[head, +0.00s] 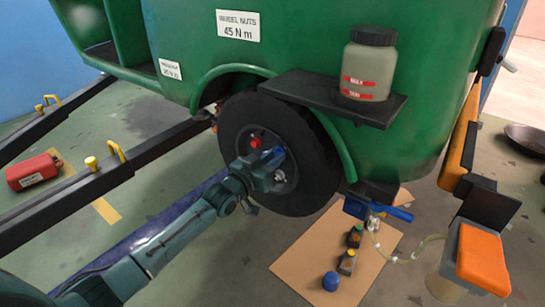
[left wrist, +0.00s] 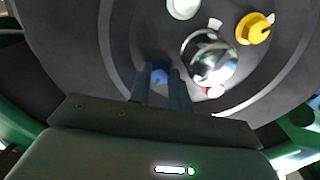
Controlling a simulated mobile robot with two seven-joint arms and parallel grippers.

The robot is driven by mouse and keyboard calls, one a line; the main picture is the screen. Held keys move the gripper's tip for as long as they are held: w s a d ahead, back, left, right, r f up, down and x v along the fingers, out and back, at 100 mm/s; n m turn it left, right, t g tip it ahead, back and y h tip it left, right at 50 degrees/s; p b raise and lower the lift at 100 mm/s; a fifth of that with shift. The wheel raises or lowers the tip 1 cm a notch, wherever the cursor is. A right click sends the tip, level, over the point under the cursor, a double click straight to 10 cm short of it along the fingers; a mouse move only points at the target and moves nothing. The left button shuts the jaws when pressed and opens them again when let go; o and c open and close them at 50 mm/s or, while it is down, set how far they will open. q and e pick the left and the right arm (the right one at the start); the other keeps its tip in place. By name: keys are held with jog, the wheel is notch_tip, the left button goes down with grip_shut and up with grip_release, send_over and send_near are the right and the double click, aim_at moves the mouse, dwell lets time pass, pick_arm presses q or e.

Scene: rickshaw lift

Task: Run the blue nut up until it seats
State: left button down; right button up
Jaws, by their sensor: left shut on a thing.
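The black wheel (head: 316,165) sits under the green body's arch. My left gripper (head: 276,157) is at the wheel's hub face, shut on the blue nut (head: 279,151). In the left wrist view, the blue nut (left wrist: 159,75) shows between the two fingers, mostly hidden by them. A red nut (head: 256,143) is left of the gripper in the head view. The left wrist view shows a yellow nut (left wrist: 254,29), a white nut (left wrist: 183,8) and the shiny hub cap (left wrist: 210,58). I cannot tell how far the blue nut is from the wheel face. My right gripper is not in view.
A black shelf (head: 290,84) with a grey bottle (head: 368,65) juts out above the wheel. A cardboard sheet (head: 305,255) with small bottles (head: 346,262) lies on the floor. A blue fitting (head: 356,207) with a clear hose hangs right of the wheel. A red can (head: 34,171) stands at left.

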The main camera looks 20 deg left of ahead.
pick_arm(q)
jog(key=shift+f, duration=0.2)
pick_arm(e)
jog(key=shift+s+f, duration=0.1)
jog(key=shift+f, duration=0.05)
pick_arm(q)
jog(key=c, duration=1.3)
grip_release()
jog(key=shift+r, duration=0.15)
jog(key=p+v, duration=0.3)
jog(key=v, duration=1)
jog(key=shift+s+r, duration=0.1)
jog(key=shift+s, duration=0.05)
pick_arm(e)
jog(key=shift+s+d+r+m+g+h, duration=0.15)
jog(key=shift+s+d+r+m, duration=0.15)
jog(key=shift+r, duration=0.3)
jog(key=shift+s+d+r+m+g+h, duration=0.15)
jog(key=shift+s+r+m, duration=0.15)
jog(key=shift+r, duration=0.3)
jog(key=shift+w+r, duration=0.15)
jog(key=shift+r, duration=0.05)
